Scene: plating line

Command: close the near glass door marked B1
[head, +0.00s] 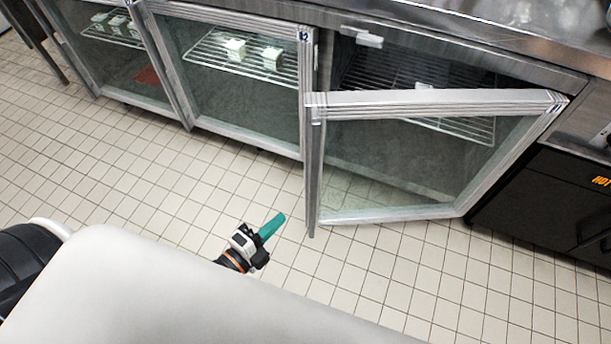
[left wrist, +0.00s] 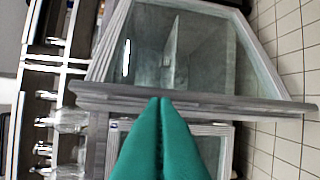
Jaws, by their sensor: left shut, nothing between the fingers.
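The near glass door (head: 430,104) stands open, swung out from the cabinet toward me. It has a grey metal frame and clear glass, and its free edge is at the left. A small mark at its top right corner is too small to read. My left gripper (head: 272,227) has teal fingers and is shut and empty. It is low over the floor, to the left of the door's free edge and apart from it in the head view. In the left wrist view the closed fingertips (left wrist: 160,100) point at the door's frame (left wrist: 250,103); contact cannot be told. My right gripper is not in view.
A shut glass door marked B2 (head: 240,60) is left of the opening, with white cartons (head: 271,58) on a wire shelf behind it. A black unit (head: 540,205) with orange lettering stands at the right. The tiled floor (head: 150,165) is clear.

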